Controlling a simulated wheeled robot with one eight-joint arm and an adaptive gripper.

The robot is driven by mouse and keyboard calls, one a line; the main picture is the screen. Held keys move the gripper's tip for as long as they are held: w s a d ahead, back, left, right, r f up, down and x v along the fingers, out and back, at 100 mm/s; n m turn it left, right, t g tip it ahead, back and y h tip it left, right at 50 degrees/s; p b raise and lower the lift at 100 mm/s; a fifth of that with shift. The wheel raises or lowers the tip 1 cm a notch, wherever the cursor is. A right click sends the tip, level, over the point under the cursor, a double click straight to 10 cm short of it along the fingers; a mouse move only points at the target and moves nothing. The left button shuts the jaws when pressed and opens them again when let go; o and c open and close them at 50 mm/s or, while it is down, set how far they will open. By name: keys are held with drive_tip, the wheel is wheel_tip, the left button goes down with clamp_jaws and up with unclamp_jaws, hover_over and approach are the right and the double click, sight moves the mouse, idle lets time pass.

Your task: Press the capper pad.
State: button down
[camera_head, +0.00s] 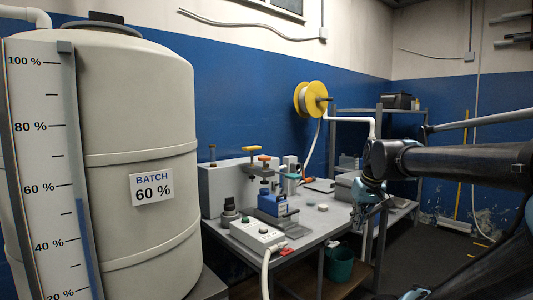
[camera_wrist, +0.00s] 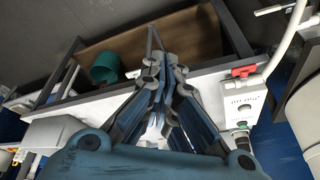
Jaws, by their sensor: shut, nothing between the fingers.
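My gripper (camera_head: 364,207) is shut and empty, at the right end of the arm's reach over the right side of the workbench in the head view. Its closed fingers (camera_wrist: 165,70) fill the middle of the wrist view, above the bench edge. A bench device with a blue body (camera_head: 273,204) and a dark upper part stands mid-bench, left of my gripper and apart from it. I cannot tell for certain which part is the capper pad. In the wrist view my own gripper hides much of the bench top.
A white control box (camera_head: 257,233) with buttons sits at the bench's front left; it also shows in the wrist view (camera_wrist: 242,101). A large batch tank (camera_head: 120,120) stands left. A green bin (camera_head: 340,263) is below the bench. A shelf (camera_head: 375,113) stands behind.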

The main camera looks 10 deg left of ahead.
drive_tip(key=w+a+r+n+t+y, duration=0.1)
drive_tip(key=w+a+r+n+y, duration=0.1)
drive_tip(key=w+a+r, duration=1.2)
drive_tip(key=w+a+r+n+t+y, duration=0.1)
drive_tip(key=w+a+r+n+y, duration=0.2)
drive_tip(key=w+a+r, duration=1.1)
drive_tip(key=w+a+n, duration=0.2)
drive_tip(key=w+a, duration=0.1)
drive_tip(key=a, duration=0.1)
drive_tip(key=shift+w, duration=0.35)
hover_over(266, 157)
wheel_tip(266, 157, down, 6)
drive_tip(key=shift+d+f, duration=0.15)
drive_tip(key=shift+f, duration=0.1)
drive_tip(key=f, duration=0.3)
drive_tip(key=shift+w+a+f, duration=0.1)
drive_tip(key=shift+a, duration=0.1)
drive_tip(key=shift+f, duration=0.7)
